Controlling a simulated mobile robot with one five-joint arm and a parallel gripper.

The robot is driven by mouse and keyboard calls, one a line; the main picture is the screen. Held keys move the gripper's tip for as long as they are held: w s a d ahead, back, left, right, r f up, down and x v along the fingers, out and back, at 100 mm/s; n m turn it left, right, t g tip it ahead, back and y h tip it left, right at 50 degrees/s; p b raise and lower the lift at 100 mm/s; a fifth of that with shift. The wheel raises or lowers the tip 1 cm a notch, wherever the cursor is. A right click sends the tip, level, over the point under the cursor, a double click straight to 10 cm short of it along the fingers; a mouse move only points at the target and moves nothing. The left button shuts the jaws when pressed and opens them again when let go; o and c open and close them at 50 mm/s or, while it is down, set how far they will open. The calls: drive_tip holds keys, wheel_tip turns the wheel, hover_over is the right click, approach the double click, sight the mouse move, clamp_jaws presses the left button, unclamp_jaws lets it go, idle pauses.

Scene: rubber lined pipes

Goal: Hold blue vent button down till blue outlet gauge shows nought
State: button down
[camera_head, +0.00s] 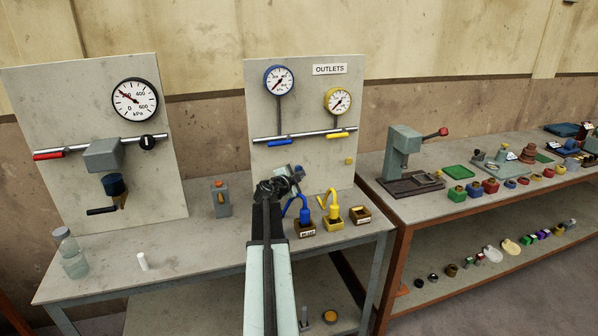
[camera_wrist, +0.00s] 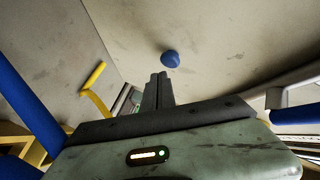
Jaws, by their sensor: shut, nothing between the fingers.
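The blue vent button (camera_wrist: 170,58) is a small blue dome on the grey panel in the wrist view. My gripper (camera_wrist: 160,76) is shut and empty. Its fingertips point toward the button and sit just below it in the picture, with a small gap showing; the depth between them is hard to judge. In the head view my gripper (camera_head: 297,172) is in front of the outlets panel (camera_head: 310,95) and mostly covers the button. The blue outlet gauge (camera_head: 279,80) is at the panel's upper left. Its needle points down-left; the exact reading is too small to tell.
A yellow gauge (camera_head: 338,101), blue lever (camera_head: 279,142), yellow lever (camera_head: 338,135) and yellow button (camera_head: 348,161) are on the same panel. Blue (camera_head: 304,212) and yellow hoses (camera_head: 333,208) stand below, close to my gripper. A bottle (camera_head: 70,254) stands at left.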

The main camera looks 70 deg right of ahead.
drive_tip(key=s+a, duration=0.1)
drive_tip(key=a, duration=0.1)
drive_tip(key=s+a, duration=0.2)
drive_tip(key=shift+s, duration=0.1)
idle(0.6)
